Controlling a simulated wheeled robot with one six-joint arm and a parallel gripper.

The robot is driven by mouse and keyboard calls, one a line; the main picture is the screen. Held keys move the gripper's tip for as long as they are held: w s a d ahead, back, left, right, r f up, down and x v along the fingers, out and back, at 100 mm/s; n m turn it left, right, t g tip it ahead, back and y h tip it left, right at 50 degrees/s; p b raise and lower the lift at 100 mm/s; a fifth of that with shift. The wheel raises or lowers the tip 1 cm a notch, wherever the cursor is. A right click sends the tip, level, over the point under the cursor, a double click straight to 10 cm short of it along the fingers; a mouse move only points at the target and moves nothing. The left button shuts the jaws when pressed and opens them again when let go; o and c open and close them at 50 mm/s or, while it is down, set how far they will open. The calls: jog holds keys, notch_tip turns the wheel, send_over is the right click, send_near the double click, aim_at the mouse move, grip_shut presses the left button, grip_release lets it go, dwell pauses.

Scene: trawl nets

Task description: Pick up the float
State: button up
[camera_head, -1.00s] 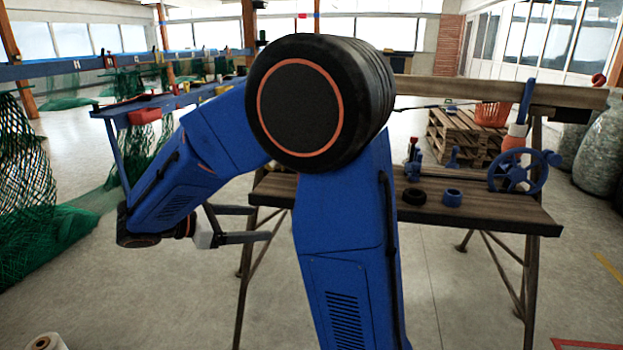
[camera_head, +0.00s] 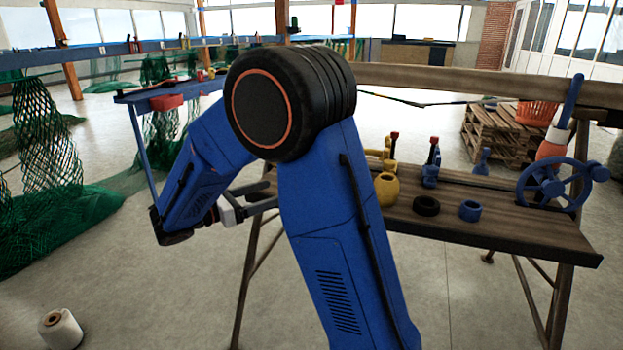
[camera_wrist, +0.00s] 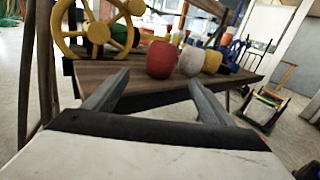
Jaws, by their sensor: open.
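Several rounded things that could be floats lie on a brown wooden bench (camera_head: 510,236). In the wrist view a red rounded one (camera_wrist: 161,60), a white one (camera_wrist: 191,62) and a yellow one (camera_wrist: 212,62) sit side by side near the bench edge. In the head view a yellow round one (camera_head: 386,190) shows just right of my arm. I cannot tell which is meant. My gripper (camera_wrist: 158,78) is open and empty, its fingers spread toward the bench edge, with the red one ahead between them. In the head view my gripper (camera_head: 265,197) is at the bench's left end, and my arm hides part of the bench.
The bench also holds a black ring (camera_head: 426,206), a blue ring (camera_head: 469,211) and a blue handwheel (camera_head: 554,186). In the wrist view a yellow handwheel (camera_wrist: 98,32) stands at the left. Green nets (camera_head: 50,225) hang at the left. A white spool (camera_head: 60,330) lies on open floor.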

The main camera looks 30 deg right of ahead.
jog(key=d, duration=0.6)
jog(key=shift+w+d, duration=0.1)
jog(key=shift+d, duration=0.2)
jog(key=shift+d+r, duration=0.2)
jog(key=shift+d, duration=1.15)
jog(key=shift+d+r, duration=0.15)
jog(key=shift+d, duration=1.15)
jog(key=c, duration=1.2)
